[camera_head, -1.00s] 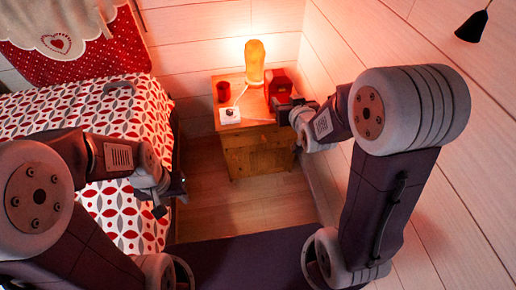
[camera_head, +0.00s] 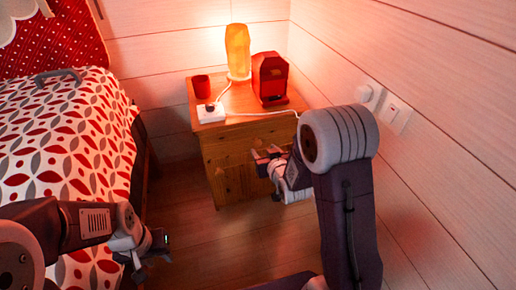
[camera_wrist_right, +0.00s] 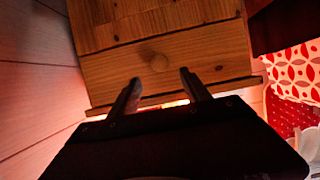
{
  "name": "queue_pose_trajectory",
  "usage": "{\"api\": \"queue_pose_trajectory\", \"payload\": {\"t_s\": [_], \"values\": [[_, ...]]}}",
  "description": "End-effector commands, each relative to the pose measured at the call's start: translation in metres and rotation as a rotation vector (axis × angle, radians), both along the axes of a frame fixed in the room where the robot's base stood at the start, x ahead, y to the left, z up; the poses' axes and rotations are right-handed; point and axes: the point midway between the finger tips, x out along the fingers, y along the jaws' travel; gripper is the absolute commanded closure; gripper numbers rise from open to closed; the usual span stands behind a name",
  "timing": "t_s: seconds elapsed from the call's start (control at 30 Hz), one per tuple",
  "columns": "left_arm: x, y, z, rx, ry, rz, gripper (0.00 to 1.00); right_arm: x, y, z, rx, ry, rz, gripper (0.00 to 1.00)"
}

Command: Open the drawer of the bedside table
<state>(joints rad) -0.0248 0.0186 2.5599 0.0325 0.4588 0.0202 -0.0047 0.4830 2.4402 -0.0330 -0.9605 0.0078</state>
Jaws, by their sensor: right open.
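The wooden bedside table (camera_head: 222,165) stands against the back wall, right of the bed. Its drawer front (camera_wrist_right: 205,60) fills the upper middle of the right wrist view, with a round wooden knob (camera_wrist_right: 158,62) on it. The drawer looks shut. My right gripper (camera_head: 266,158) is in front of the table's upper front and hides part of it. In the right wrist view its two fingers (camera_wrist_right: 160,84) are apart and empty, pointing toward the knob, which lies between their lines just beyond the tips. My left gripper (camera_head: 152,245) hangs low beside the bed, away from the table; its jaws are unclear.
On the tabletop stand a glowing lamp (camera_head: 238,52), a red cup (camera_head: 201,86), a red box-shaped object (camera_head: 269,78) and a white socket block (camera_head: 211,113) with a cable. The bed (camera_head: 60,140) is at left, the plank wall (camera_head: 430,110) at right. Floor before the table is clear.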

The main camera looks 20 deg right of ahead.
Motion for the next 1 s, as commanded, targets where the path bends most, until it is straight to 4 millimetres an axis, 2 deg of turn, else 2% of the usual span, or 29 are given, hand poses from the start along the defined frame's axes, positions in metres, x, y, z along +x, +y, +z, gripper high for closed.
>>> {"api": "queue_pose_trajectory", "payload": {"t_s": [0.3, 0.4, 0.73, 0.77, 0.93, 0.97, 1.0], "values": [[0.000, 0.000, 0.031, 0.000, 0.000, 0.000, 0.64, 0.054, 0.002, -0.019, 0.000, 0.003, 0.000, 0.45], [0.000, 0.000, 0.023, 0.000, 0.000, 0.000, 0.64, 0.067, 0.003, -0.029, 0.000, 0.000, 0.000, 0.45], [0.000, 0.000, 0.022, 0.000, 0.001, 0.000, 0.64, 0.074, 0.003, -0.031, 0.000, 0.001, 0.000, 0.45], [0.000, 0.000, 0.022, 0.000, 0.001, 0.000, 0.64, 0.074, 0.003, -0.031, 0.000, 0.001, 0.000, 0.47], [0.000, 0.000, 0.022, 0.000, 0.000, 0.000, 0.64, 0.074, 0.003, -0.031, 0.000, 0.001, 0.000, 0.95], [0.000, 0.000, 0.022, 0.000, 0.000, 0.000, 0.64, 0.074, 0.003, -0.031, 0.000, 0.001, 0.000, 1.00], [0.000, 0.000, 0.022, 0.000, 0.000, 0.000, 0.64, 0.074, 0.003, -0.031, 0.000, 0.001, 0.000, 1.00]]}}
